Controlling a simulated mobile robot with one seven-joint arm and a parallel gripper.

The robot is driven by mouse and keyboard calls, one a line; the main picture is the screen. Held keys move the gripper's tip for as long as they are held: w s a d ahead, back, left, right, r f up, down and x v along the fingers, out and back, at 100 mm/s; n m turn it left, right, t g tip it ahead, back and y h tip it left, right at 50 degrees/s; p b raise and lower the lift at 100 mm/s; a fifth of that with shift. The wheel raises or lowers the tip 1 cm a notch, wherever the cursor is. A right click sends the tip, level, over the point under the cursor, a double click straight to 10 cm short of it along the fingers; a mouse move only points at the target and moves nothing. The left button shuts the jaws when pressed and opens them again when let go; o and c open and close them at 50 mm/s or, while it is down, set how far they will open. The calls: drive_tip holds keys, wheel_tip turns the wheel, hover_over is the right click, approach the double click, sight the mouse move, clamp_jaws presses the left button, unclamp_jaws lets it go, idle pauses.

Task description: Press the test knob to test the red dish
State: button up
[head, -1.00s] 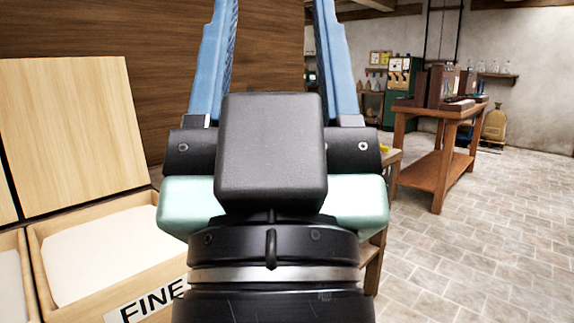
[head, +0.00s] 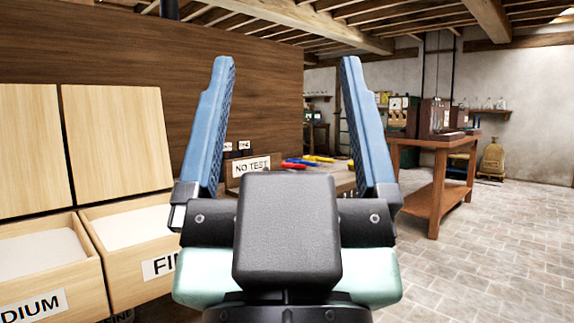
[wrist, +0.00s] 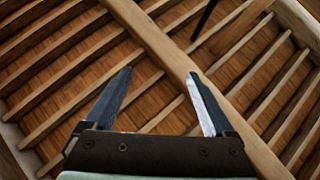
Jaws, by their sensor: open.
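My gripper (head: 286,62) points up in the middle of the head view, its two blue fingers apart and nothing between them. In the wrist view my gripper (wrist: 160,73) is also open and empty, facing the ceiling. A "NO TEST" sign (head: 252,167) stands on a workbench (head: 340,176) beyond the gripper. Red items (head: 294,166) lie on that bench near yellow and blue ones; I cannot tell if any is the red dish. I cannot make out the test knob; my gripper covers part of the bench.
Wooden bins with white contents stand at the left, one labelled "FINE" (head: 128,226), the other ending in "DIUM" (head: 45,252). A dark wooden wall (head: 200,75) rises behind them. A wooden table (head: 440,143) stands at the right. The stone floor (head: 500,245) there is clear.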

drive_tip(key=shift+c, duration=0.2)
drive_tip(key=shift+r, duration=0.1)
drive_tip(key=shift+c, duration=1.2)
drive_tip(key=shift+r+p, duration=0.3)
drive_tip(key=shift+p, duration=0.1)
drive_tip(key=shift+c, duration=1.3)
wheel_tip(320, 180, up, 8)
drive_tip(key=p, duration=0.8)
clamp_jaws()
wheel_tip(320, 180, up, 35)
drive_tip(key=p, duration=3.5)
